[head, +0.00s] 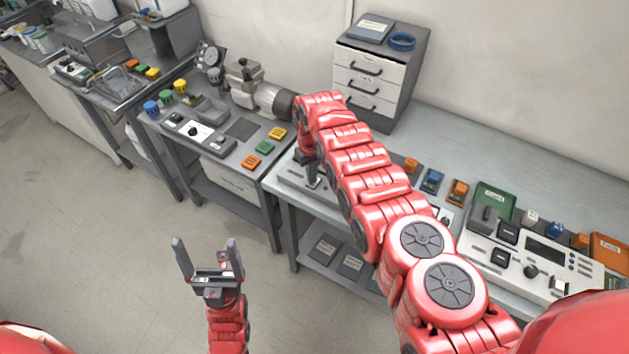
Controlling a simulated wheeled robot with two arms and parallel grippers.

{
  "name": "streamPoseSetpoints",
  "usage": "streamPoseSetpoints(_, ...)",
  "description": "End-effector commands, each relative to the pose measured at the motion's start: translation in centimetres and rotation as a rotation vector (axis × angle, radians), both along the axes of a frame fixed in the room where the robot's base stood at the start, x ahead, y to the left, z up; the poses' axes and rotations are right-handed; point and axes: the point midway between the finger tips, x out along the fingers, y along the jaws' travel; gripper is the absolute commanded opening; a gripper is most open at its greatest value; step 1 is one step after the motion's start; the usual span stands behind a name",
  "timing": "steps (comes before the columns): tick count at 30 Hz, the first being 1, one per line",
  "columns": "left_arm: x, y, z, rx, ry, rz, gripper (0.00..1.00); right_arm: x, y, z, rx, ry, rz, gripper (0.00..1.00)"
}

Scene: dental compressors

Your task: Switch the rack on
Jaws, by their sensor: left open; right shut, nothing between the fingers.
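I cannot tell for sure which unit is the rack. A pale panel (289,172) lies at the left end of the right bench, mostly hidden by my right arm. My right gripper (313,183) points down over this panel, shut with nothing in it. I cannot tell whether it touches the panel. A white control unit (517,264) with a dark display, black knobs and small buttons sits further right on the same bench. My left gripper (206,245) is open and empty above the floor, in front of the benches.
A drawer cabinet (377,75) stands at the back of the right bench. A compressor (257,92) and coloured blocks (264,147) sit on the left bench. A green tray (494,199) and an orange tray (611,252) are at right. The floor (110,250) at left is clear.

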Motion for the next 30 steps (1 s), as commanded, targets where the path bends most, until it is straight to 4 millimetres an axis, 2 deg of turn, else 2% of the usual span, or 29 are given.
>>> streamPoseSetpoints(20,0.0,0.0,-1.1,0.0,0.0,0.0,0.91,0.0,0.0,-1.1,0.0,0.0,0.0,0.0)
streamPoseSetpoints(26,0.0,0.0,-0.4,0.0,0.0,0.0,0.91,-0.1,0.0,-0.5,0.0,0.002,0.0,0.0)
streamPoseSetpoints(30,0.0,0.0,0.8,0.0,0.0,0.0,0.91,0.0,0.0,0.8,0.0,0.001,0.0,0.0)
